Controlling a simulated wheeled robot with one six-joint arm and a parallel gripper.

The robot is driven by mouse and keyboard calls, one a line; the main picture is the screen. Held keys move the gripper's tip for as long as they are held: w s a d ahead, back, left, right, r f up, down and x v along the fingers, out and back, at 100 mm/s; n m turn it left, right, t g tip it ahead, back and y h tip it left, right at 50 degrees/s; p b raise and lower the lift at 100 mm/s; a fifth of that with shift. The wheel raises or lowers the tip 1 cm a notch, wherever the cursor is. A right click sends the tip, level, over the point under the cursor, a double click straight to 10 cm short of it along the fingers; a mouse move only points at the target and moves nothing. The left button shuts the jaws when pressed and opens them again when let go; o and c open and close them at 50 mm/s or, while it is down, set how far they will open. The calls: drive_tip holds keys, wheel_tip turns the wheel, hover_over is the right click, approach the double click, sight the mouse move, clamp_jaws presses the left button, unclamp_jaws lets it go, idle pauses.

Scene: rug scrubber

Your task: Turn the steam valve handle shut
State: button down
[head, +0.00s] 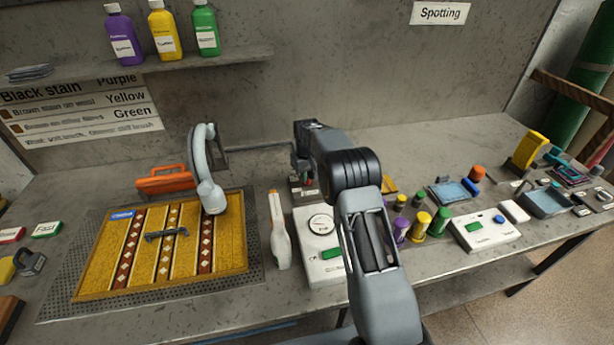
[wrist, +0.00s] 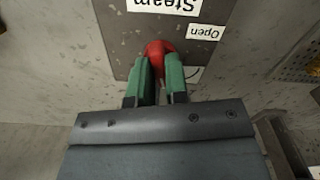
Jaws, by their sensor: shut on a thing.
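The steam valve handle (wrist: 158,48) is a red, rounded piece at the top middle of the wrist view. It sits over a dark grey plate (wrist: 120,50) with upside-down labels reading Steam (wrist: 163,5) and Open (wrist: 204,32). My gripper (wrist: 159,72) has its two green fingers closed on the handle, one on each side. The handle's lower part is hidden between the fingers, so its exact angle cannot be told. In the head view my arm reaches to the back of the bench, and my gripper (head: 304,182) is mostly hidden behind my wrist.
A patterned rug (head: 160,250) lies on a perforated mat at left, under a curved grey spout (head: 206,170). A white gauge box (head: 318,258) and a white-and-orange tool (head: 278,230) stand close to my arm. Small bottles (head: 420,225) crowd its right side.

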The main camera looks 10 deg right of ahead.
drive_tip(key=shift+m, duration=1.6)
drive_tip(key=c, duration=1.1)
unclamp_jaws()
wheel_tip(320, 180, up, 14)
drive_tip(key=shift+f+b, duration=0.1)
drive_tip(key=shift+b, duration=0.2)
drive_tip(key=shift+w, duration=0.1)
